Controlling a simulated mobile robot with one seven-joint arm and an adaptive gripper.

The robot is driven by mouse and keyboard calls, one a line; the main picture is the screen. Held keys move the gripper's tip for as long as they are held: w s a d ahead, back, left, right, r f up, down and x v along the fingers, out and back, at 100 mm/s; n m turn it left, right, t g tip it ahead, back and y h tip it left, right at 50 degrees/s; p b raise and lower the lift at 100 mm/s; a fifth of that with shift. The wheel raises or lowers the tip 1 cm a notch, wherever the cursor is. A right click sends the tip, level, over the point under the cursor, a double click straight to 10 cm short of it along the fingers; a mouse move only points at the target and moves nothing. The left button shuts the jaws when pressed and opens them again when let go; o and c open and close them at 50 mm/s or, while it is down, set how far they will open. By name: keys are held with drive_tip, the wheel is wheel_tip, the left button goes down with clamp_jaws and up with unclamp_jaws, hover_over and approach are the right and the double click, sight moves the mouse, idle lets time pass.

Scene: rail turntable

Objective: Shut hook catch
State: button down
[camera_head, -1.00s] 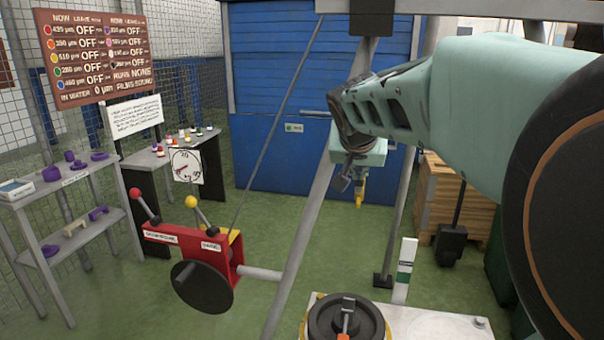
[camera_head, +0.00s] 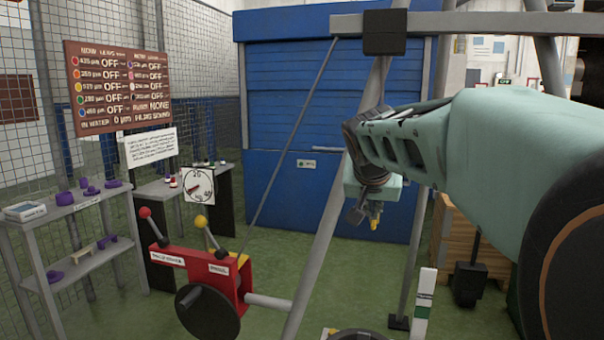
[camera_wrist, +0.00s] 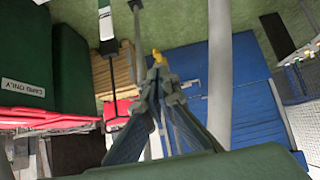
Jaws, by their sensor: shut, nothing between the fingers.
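My gripper (camera_head: 372,218) hangs in mid-air at the end of my pale green arm, pointing down in the head view, in front of the blue shutter. In the wrist view the fingers of my gripper (camera_wrist: 158,62) come together at yellow tips, with nothing between them. I cannot make out a hook catch in either current view. The top of a dark round fitting (camera_head: 357,335) shows at the bottom edge of the head view, mostly cut off. My gripper is well above and apart from it.
A red lever frame (camera_head: 190,268) with red-knobbed and yellow-knobbed levers and a black wheel stands lower left. A slanting grey post (camera_head: 318,235) rises beside my gripper. A white-and-green post (camera_head: 423,305) and a wooden crate (camera_head: 452,240) are at right. Shelves (camera_head: 75,210) stand left.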

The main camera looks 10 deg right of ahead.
drive_tip(key=shift+r, duration=0.15)
drive_tip(key=shift+r+p, duration=0.5)
drive_tip(key=shift+r, duration=0.15)
